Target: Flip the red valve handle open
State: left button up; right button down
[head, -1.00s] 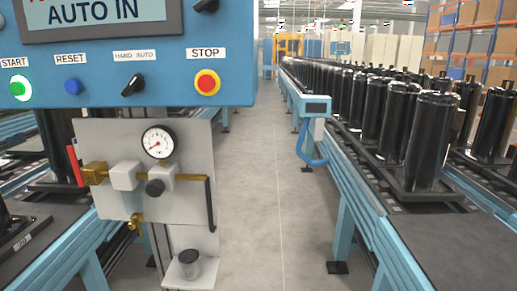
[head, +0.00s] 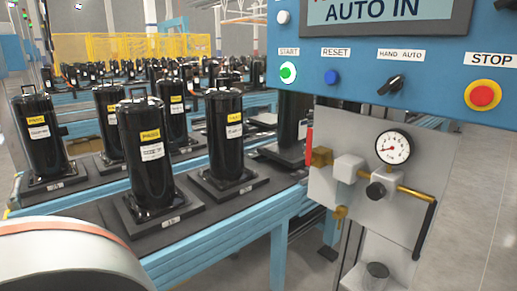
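The red valve handle (head: 309,143) stands upright at the left edge of the grey plate, just above a brass valve body (head: 320,157). The brass valve joins a white block (head: 347,169) and a pipe running right under a round pressure gauge (head: 393,148). The handle is small and narrow in the head view. Neither gripper shows in this view.
A blue control box (head: 420,60) with buttons hangs above the valve plate. Black compressors (head: 147,155) stand on pallets on a conveyor (head: 215,245) to the left. A grey rounded shape with an orange band fills the lower left corner. Bare floor lies at right.

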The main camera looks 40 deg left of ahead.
aim_at(309, 160)
jog(key=u, duration=1.05)
